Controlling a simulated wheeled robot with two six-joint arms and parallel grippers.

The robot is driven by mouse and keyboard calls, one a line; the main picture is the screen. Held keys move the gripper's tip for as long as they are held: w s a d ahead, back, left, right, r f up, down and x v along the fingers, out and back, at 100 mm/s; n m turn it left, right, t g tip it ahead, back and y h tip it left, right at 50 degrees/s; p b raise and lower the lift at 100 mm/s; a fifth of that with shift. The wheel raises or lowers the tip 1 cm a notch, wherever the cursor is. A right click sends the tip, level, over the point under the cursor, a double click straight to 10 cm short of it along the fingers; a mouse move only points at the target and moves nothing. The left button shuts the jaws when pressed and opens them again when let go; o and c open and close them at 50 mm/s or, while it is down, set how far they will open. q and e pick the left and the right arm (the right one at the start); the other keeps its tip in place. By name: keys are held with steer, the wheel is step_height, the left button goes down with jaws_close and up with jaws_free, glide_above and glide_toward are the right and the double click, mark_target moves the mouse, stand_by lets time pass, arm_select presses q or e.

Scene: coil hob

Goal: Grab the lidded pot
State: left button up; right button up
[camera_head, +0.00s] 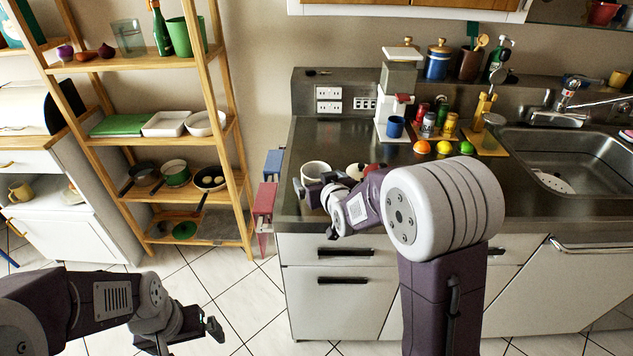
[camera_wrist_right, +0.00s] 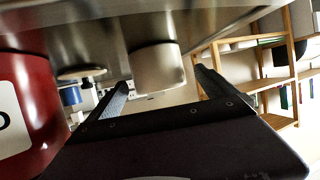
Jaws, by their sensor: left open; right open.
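A cream-white round vessel (camera_head: 316,170) stands on the steel counter at its left front, partly hidden by my right gripper; I cannot tell whether it has a lid. My right gripper (camera_head: 311,190) is open in front of it. In the right wrist view a pale cylinder (camera_wrist_right: 157,72), apparently this vessel, shows between the two spread fingers, apart from them. My left gripper (camera_head: 205,330) is open and empty above the tiled floor at the lower left.
A red item (camera_head: 372,168) is mostly hidden behind my right arm; a large red surface (camera_wrist_right: 22,105) with a white label fills the wrist view's left. A blue cup (camera_head: 395,127), jars and fruit stand further back. The sink (camera_head: 555,160) is at right.

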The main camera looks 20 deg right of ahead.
mark_target(313, 172)
steer(key=x, duration=0.4)
steer(key=shift+w+d, duration=0.15)
steer(key=shift+c, duration=1.2)
steer(key=c, duration=1.6)
step_height(313, 172, up, 10)
steer(key=shift+r+p, duration=0.1)
steer(key=shift+p, duration=0.85)
